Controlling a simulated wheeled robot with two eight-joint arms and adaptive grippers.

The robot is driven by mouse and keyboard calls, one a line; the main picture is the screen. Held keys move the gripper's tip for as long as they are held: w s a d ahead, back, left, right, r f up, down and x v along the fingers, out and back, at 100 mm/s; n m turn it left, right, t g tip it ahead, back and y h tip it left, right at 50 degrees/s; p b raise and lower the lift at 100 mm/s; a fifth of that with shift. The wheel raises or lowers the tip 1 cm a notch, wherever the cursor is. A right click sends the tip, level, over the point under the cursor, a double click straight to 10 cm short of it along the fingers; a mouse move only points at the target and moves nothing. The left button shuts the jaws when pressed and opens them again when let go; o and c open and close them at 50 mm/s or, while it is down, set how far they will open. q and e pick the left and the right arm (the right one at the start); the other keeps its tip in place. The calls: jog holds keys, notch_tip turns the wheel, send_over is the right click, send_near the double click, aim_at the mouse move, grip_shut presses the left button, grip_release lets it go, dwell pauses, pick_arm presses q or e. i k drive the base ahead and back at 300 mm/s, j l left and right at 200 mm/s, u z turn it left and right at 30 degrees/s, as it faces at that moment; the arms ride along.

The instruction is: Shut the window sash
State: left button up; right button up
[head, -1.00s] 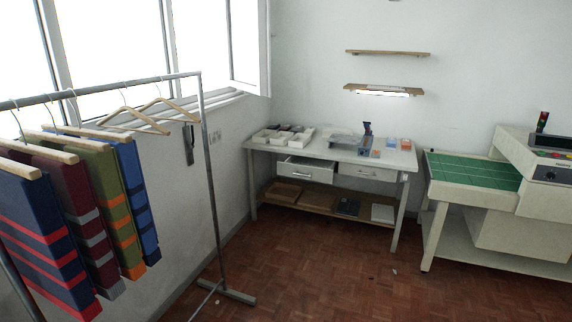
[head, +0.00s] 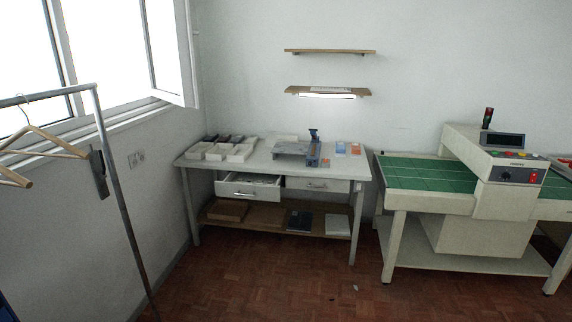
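The window sash (head: 172,52) is a white framed pane at the right end of the window on the left wall. It stands swung open into the room, near the corner with the back wall. The window frame (head: 68,60) and its sill run along the left wall beside it. Neither of my grippers is in view.
A garment rail (head: 118,190) with wooden hangers (head: 40,145) stands at the left, before the window. A workbench (head: 350,170) with one drawer (head: 248,188) pulled out stands at the back wall. A green-topped machine table (head: 420,174) is at the right.

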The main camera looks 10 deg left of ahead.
aim_at(188, 95)
jog(key=i+l+u, duration=0.15)
jog(key=i+u, duration=0.2)
jog(key=i, duration=0.15)
jog(key=i+l+u, duration=0.7)
jog(key=i, duration=0.2)
jog(key=i+l+u, duration=0.15)
jog(key=l, duration=0.25)
jog(key=i+l+u, duration=0.2)
jog(key=l, duration=0.2)
jog(key=i+l+u, duration=0.15)
jog(key=l, duration=0.3)
jog(key=l+u, duration=0.15)
jog(key=l, duration=0.3)
jog(key=i+l+u, duration=0.2)
jog(key=l, duration=0.3)
jog(key=k+j, duration=0.05)
jog(key=k, duration=0.05)
